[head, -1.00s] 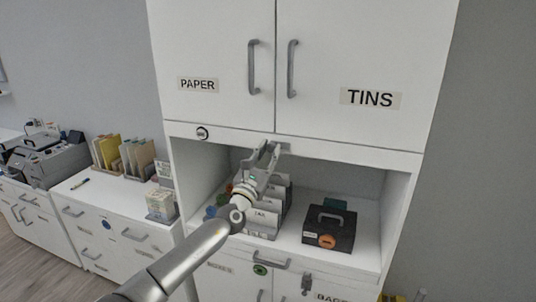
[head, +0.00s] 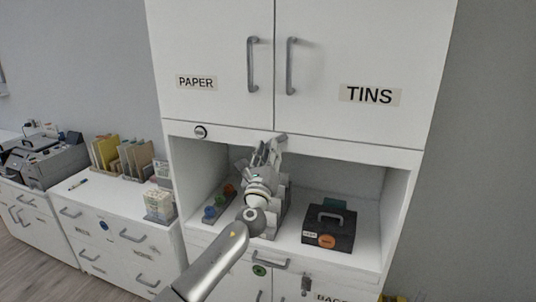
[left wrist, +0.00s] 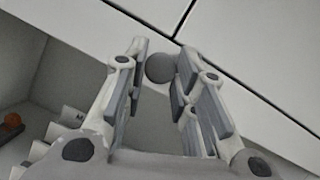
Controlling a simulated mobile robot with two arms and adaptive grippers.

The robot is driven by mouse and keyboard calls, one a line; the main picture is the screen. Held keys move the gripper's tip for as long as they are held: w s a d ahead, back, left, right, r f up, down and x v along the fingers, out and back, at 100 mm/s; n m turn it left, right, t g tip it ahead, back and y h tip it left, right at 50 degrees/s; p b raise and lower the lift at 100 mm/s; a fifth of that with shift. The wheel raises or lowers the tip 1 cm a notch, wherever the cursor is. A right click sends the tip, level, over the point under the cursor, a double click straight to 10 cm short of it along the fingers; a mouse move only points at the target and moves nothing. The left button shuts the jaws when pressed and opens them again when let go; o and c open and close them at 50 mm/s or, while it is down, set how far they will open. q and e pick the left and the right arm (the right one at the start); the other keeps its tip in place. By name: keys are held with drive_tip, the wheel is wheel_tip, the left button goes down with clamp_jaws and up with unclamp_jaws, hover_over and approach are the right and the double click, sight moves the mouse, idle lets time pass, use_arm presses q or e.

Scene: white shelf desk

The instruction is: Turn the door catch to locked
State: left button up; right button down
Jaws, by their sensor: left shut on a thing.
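The door catch (head: 281,137) is a small grey piece at the bottom edge of the upper cabinet doors, below the seam between the PAPER door (head: 212,50) and the TINS door (head: 350,50). My left gripper (head: 270,147) is raised to it from below. In the left wrist view the catch shows as a round grey end (left wrist: 160,68) between my left fingertips (left wrist: 158,62), which are shut on it. The fingers hide part of the catch, so its exact angle is hard to tell. My right gripper is not in view.
Below the doors is an open shelf bay with a dark box (head: 328,228) at the right and a file rack (head: 275,205) behind my arm. A round dark fitting (head: 201,131) sits on the rail. A low drawer unit (head: 120,225) stands left.

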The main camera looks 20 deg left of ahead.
use_arm(q)
drive_tip(key=n+g+y, duration=0.1)
drive_tip(key=n, duration=0.3)
drive_tip(key=n+g+y, duration=0.1)
drive_tip(key=n, duration=0.4)
drive_tip(key=n+g+y+p, duration=0.1)
drive_tip(key=n+g+y, duration=0.1)
drive_tip(key=n, duration=0.2)
drive_tip(key=shift+d+r+n, duration=0.3)
drive_tip(key=shift+n, duration=0.1)
drive_tip(key=o, duration=1)
drive_tip(key=v, duration=1.2)
